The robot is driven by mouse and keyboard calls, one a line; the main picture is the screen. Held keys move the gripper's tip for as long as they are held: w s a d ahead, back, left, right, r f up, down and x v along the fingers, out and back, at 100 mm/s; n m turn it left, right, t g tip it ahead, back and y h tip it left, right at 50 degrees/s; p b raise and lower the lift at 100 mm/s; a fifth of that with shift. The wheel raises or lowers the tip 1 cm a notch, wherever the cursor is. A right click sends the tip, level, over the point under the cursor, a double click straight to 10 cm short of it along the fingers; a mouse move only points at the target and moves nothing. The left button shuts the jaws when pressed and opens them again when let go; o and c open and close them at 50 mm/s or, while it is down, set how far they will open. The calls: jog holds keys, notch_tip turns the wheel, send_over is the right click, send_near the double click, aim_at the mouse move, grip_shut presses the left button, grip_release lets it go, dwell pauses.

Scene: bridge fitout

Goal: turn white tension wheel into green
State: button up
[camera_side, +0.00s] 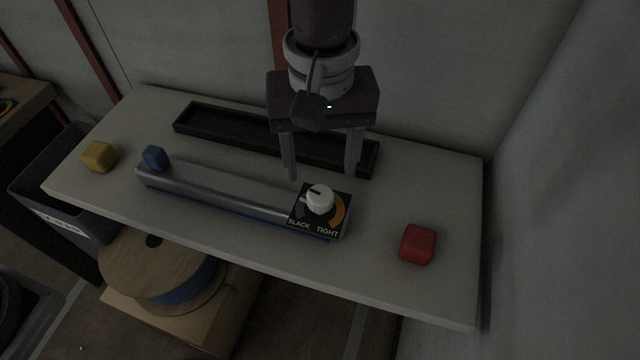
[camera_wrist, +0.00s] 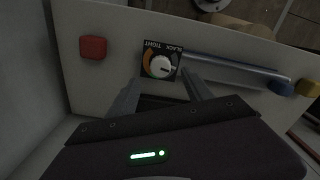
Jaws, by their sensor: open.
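The white tension wheel (camera_side: 320,199) is a round knob on a black dial plate (camera_side: 305,224) at the right end of a grey rail. The plate reads SLACK and TIGHT, with an orange arc on the TIGHT side. I cannot make out a green sector. A dark mark on the wheel points to the upper left in the side view, away from the orange. The wheel also shows in the wrist view (camera_wrist: 161,66), its mark towards the SLACK side. My gripper (camera_side: 321,176) is open and empty, pointing down above and slightly behind the wheel, apart from it.
A red block (camera_side: 417,244) lies right of the plate. A blue block (camera_side: 155,158) is at the rail's (camera_side: 215,188) left end, with a yellow block (camera_side: 99,157) farther left. A long black tray (camera_side: 215,124) lies behind.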

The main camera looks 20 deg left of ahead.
aim_at(320, 194)
notch_tip(320, 194, down, 7)
jog(key=shift+r, duration=0.2)
jog(key=shift+c, duration=0.5)
grip_shut()
